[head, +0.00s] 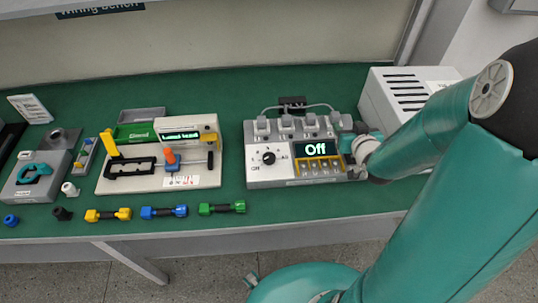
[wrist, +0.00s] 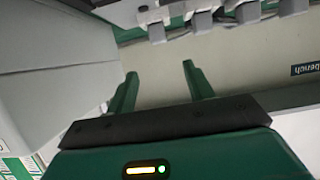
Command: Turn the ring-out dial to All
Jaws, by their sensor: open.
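The ring-out dial (head: 268,157) is a black round knob on the sloped front of a light grey tester box (head: 257,178) in the head view. Marks stand around it, with "Off" at its lower left; the others are too small to read surely. The tester's screen (head: 316,149) shows "Off". My gripper (head: 347,145) is at the right end of the tester, partly hidden by my arm, well to the right of the dial. In the wrist view its two green fingers (wrist: 158,85) are apart with nothing between them. The dial is not visible there.
Grey sockets (head: 287,124) line the tester's back edge. A grey vented box (head: 400,95) stands behind right, near my arm. Left are a fixture board (head: 120,185), a grey block (head: 35,180) and blue, yellow and green connectors (head: 222,208). Green bench (head: 230,100) is clear between board and tester.

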